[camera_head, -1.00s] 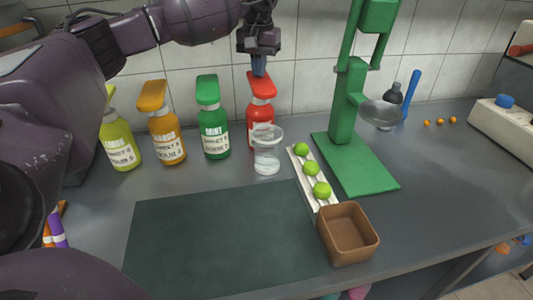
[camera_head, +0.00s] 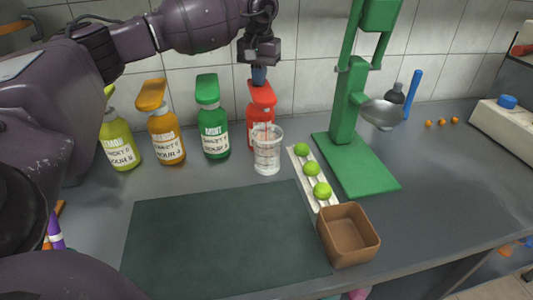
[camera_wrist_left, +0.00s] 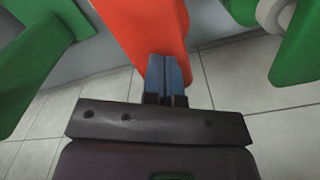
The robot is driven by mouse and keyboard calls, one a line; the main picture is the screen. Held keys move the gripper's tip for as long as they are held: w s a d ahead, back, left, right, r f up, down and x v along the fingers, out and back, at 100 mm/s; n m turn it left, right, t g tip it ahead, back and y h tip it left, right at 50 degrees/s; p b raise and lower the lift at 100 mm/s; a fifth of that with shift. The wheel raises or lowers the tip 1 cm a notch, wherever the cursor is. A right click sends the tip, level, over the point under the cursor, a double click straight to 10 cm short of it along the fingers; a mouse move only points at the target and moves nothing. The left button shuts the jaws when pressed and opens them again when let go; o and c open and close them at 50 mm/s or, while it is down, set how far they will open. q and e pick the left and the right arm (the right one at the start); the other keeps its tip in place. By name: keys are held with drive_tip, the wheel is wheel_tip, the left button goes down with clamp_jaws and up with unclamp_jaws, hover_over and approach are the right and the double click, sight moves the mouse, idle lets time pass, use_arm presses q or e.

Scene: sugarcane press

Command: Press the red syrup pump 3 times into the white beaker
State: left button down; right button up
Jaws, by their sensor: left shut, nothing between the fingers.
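The red syrup pump bottle (camera_head: 259,115) stands at the back of the counter, right of the green mint bottle. My left gripper (camera_head: 259,78) is shut and empty, pointing down, with its blue fingertips at the top of the red pump head. In the left wrist view the blue fingertips (camera_wrist_left: 167,72) lie against or just over the red pump head (camera_wrist_left: 150,25); exact contact is hard to tell. The see-through beaker (camera_head: 267,158) with pale markings stands upright just in front of the red bottle, below its spout. A faint reddish tint shows in its upper part. My right gripper is out of view.
Green (camera_head: 213,130), orange (camera_head: 165,135) and yellow-green (camera_head: 119,145) pump bottles stand to the left. A green press (camera_head: 360,165), a tray of limes (camera_head: 327,203) and a brown box (camera_head: 348,236) are on the right. A dark mat (camera_head: 220,240) lies clear in front.

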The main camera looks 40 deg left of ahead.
use_arm(q)
drive_tip(key=shift+f, duration=0.35)
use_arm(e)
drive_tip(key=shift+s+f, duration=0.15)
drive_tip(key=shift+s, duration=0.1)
use_arm(q)
drive_tip(key=shift+r, duration=1.25)
drive_tip(key=shift+r+p, duration=0.4)
drive_tip(key=shift+r, duration=1)
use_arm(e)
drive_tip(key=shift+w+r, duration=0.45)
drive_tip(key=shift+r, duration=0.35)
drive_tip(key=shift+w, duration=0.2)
use_arm(q)
drive_tip(key=shift+f, duration=0.35)
